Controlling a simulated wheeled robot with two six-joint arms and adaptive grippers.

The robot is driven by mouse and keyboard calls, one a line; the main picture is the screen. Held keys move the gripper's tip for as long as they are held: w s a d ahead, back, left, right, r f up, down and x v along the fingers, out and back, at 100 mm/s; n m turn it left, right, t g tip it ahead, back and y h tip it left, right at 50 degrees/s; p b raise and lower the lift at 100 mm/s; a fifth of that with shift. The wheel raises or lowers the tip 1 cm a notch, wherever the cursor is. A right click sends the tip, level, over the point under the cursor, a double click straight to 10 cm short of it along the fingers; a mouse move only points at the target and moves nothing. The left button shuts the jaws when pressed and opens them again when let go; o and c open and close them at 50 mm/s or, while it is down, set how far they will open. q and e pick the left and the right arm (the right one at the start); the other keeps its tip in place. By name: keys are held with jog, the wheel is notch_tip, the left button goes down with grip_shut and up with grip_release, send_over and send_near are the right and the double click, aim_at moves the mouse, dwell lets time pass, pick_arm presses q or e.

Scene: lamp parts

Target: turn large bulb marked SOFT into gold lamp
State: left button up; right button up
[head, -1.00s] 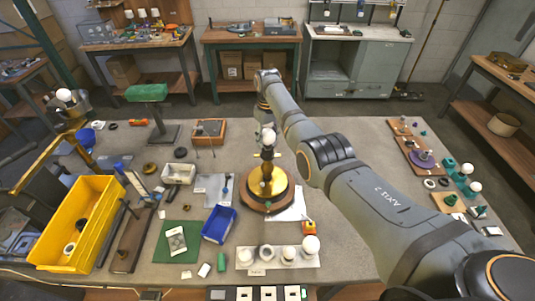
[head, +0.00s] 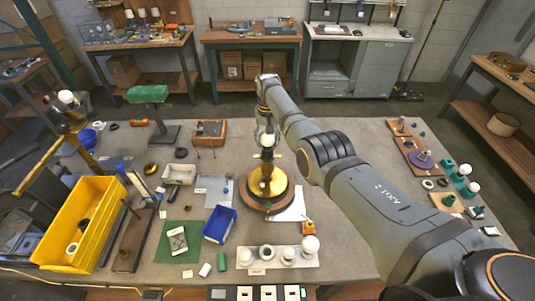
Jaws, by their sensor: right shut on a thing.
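The gold lamp (head: 256,187) stands upright on a round wooden base near the middle of the bench. A white bulb (head: 267,141) is at the top of the lamp's stem, directly below my right gripper (head: 267,131). My right gripper points down and is shut on this bulb. The bulb's marking is too small to read, and the gripper partly hides it. I cannot tell how deep the bulb's base sits in the socket. My left gripper is not in view.
A white tray (head: 256,263) with several round parts lies at the front, with a white globe (head: 310,244) at its right end. A blue bin (head: 219,224) stands left of the lamp. A large yellow bin (head: 62,245) is at the far left. My right arm covers the bench to the right.

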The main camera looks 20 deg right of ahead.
jog(key=shift+s+f, duration=0.1)
jog(key=shift+f, duration=0.05)
jog(key=shift+m, duration=1.2)
jog(key=m, duration=0.4)
jog(key=shift+m, duration=0.3)
jog(key=m, duration=0.3)
jog(key=shift+f+m, duration=0.1)
jog(key=shift+m, duration=0.3)
jog(key=m, duration=0.3)
jog(key=shift+a, duration=0.1)
